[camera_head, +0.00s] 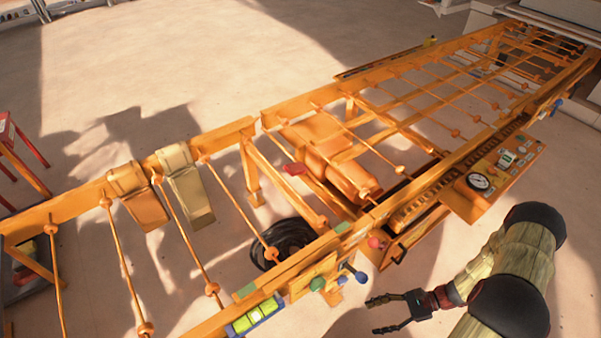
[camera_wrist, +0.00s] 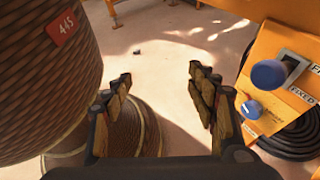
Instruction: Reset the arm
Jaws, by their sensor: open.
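My gripper (camera_head: 380,315) is at the lower right of the head view, at the end of my arm, beside the near side of the orange roller frame (camera_head: 222,139). Its two fingers are apart with nothing between them. In the wrist view my gripper (camera_wrist: 160,85) shows both fingers spread, with bare floor beyond them. It touches nothing that I can see.
A control panel with a gauge (camera_head: 478,181) is fixed on the frame's near side. Ball-topped levers (camera_head: 361,277) stick out near my gripper. In the wrist view a blue knob (camera_wrist: 269,75) is at right and a large ribbed cylinder (camera_wrist: 40,90) at left.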

